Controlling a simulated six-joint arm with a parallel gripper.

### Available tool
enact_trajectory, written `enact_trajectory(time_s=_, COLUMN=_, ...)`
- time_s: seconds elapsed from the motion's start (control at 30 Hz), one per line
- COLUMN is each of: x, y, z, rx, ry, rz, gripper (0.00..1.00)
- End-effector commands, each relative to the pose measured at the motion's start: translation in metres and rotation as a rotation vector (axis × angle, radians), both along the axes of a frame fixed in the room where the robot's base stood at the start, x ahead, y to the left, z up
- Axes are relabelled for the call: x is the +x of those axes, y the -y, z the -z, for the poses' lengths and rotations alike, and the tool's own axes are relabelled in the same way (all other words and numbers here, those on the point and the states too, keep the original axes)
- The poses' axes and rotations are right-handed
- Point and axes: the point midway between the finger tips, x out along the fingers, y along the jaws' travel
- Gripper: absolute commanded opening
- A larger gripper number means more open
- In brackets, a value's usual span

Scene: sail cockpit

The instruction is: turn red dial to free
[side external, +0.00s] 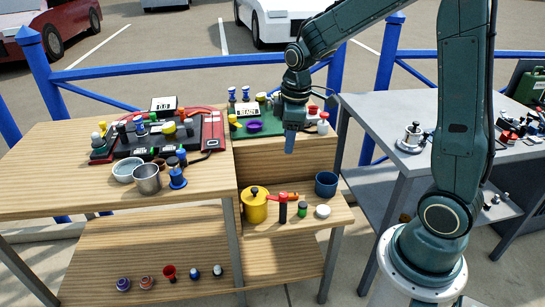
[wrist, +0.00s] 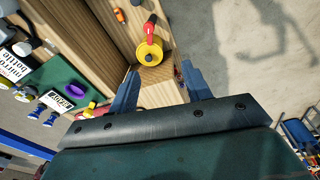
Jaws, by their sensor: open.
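I cannot tell for sure which thing is the red dial, and no "free" marking is readable. A red lever-like part (side external: 281,196) on a black upright stands on the lower shelf, right of a yellow cylinder (side external: 255,206) with a dark knob. In the wrist view, a red part (wrist: 150,31) shows beside the round yellow top (wrist: 150,55), just beyond my fingertips in the picture. My gripper (side external: 289,148) points down above the lower shelf, apart from these things. In the wrist view its blue fingers (wrist: 158,80) are spread and empty.
A blue cup (side external: 326,184), a green-topped jar and a white round item share the lower shelf (side external: 300,228). The left table holds a red-and-black panel (side external: 210,135), a metal cup (side external: 147,178) and a bowl. A green mat with small items lies behind my gripper.

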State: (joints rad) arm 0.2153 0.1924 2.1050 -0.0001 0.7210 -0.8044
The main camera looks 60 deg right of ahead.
Motion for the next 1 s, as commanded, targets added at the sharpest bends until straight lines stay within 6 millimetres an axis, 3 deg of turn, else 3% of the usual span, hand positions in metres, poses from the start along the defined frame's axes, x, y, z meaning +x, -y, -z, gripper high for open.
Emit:
enact_trajectory(time_s=0.2, x=0.021, y=0.021, z=0.047, rx=0.004, ry=-0.069, rz=-0.096, gripper=0.49)
enact_trajectory(time_s=0.43, x=0.031, y=0.035, z=0.083, rx=0.012, ry=-0.113, rz=-0.174, gripper=0.49)
enact_trajectory(time_s=1.0, x=0.034, y=0.038, z=0.101, rx=0.015, ry=-0.125, rz=-0.196, gripper=0.49)
